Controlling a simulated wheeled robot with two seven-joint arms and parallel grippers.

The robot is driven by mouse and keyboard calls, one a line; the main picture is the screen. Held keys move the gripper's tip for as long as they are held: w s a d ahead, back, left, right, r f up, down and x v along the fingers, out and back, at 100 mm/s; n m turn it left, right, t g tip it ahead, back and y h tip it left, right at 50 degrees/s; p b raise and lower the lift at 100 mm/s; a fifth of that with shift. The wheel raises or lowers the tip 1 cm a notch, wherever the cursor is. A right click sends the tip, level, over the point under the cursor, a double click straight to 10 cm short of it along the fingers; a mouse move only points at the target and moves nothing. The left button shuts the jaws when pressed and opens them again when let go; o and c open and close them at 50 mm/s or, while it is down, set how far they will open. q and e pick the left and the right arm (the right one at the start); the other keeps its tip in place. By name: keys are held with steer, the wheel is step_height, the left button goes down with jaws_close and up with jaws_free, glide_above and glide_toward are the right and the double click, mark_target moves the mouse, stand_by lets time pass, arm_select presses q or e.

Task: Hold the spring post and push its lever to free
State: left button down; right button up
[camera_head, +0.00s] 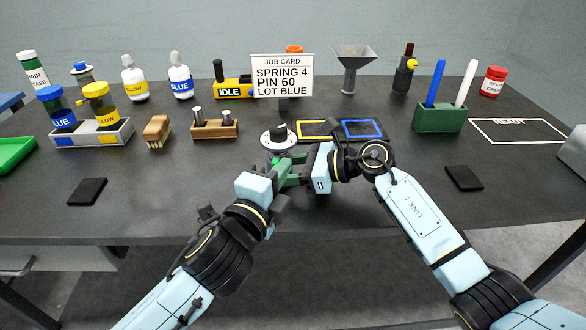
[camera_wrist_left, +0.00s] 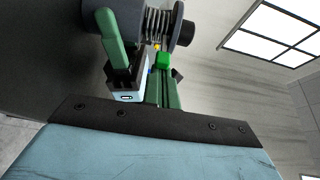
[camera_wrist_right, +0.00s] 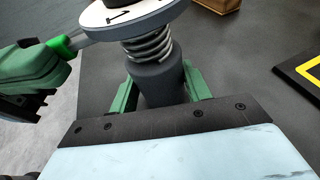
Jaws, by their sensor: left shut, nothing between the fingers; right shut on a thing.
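The spring post stands upright near the table's middle; its white, marked disc with a black knob (camera_head: 279,137) shows in the head view. In the right wrist view its coil spring (camera_wrist_right: 150,46) sits above a dark grey body (camera_wrist_right: 160,83). My right gripper (camera_head: 297,174) is shut on that body, one green finger on each side. A grey lever with a green tip (camera_wrist_right: 62,46) sticks out from under the disc. My left gripper (camera_head: 280,171) is shut and empty, its fingers close by the lever tip (camera_wrist_left: 163,61); whether they touch, I cannot tell.
The job card (camera_head: 282,76) reads SPRING 4, PIN 60, LOT BLUE. A wooden block with pins (camera_head: 214,130), a brush (camera_head: 157,131) and a yellow frame (camera_head: 315,130) lie behind the post. Bottles stand at the left. The table front on both sides is mostly clear.

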arm_select(q)
steer(key=shift+a+m+g+h, duration=0.6)
steer(key=shift+m+h, duration=0.1)
steer(key=shift+h, duration=0.4)
steer(key=v, duration=1)
arm_select(e)
steer(key=o, duration=1.4)
steer(key=shift+o, duration=0.2)
